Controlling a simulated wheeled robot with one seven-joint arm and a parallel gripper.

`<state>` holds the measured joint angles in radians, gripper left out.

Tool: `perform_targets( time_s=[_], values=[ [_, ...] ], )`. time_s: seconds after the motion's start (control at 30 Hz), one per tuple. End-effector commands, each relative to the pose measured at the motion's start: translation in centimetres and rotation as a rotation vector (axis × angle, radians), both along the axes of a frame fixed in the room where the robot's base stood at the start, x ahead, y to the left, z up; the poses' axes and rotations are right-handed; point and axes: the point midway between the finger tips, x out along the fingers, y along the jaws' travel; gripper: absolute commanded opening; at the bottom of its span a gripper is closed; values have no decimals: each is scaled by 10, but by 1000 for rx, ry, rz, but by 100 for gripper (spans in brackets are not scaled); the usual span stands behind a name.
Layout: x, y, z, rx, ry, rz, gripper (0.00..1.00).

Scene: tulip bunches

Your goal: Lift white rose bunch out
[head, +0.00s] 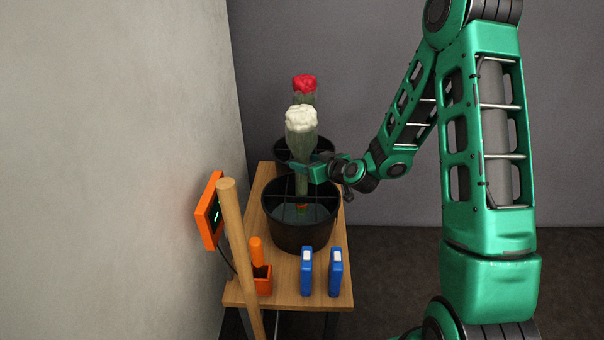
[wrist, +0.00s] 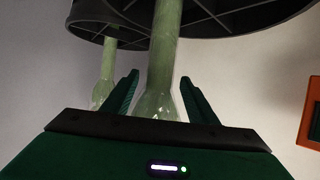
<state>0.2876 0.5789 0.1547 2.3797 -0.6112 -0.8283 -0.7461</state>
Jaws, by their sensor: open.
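The white rose bunch (head: 301,120) stands upright in the front black bucket (head: 300,232), its green stems going down between the bucket's dividers. My gripper (head: 312,172) reaches in from the right at the height of the stems, above the bucket rim. In the wrist view, my gripper (wrist: 158,88) is open, with one finger on each side of a pale green stem bundle (wrist: 162,60). Whether either finger touches the stems is not clear. The bucket (wrist: 235,15) shows at the top of the wrist view.
A red bunch (head: 304,84) stands behind, by a rear black bucket (head: 283,157). On the wooden table (head: 262,296) are two blue items (head: 306,270) and an orange holder (head: 262,280). A wooden post (head: 238,250) and orange display (head: 208,212) stand left.

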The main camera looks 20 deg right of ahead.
Motion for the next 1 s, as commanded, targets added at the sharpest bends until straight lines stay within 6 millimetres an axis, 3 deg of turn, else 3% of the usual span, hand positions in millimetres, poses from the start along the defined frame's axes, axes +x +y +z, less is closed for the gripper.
perform_targets(
  time_s=[0.2, 0.5, 0.57, 0.73, 1.0],
  values=[
    [23, 7, -12, 0, 0, 2, 53],
    [27, 8, -14, 0, 0, 0, 53],
    [27, 8, -14, 0, 0, 0, 41],
    [27, 8, -14, 0, 0, 0, 0],
    [27, 8, -13, 1, -2, 0, 0]
  ],
)
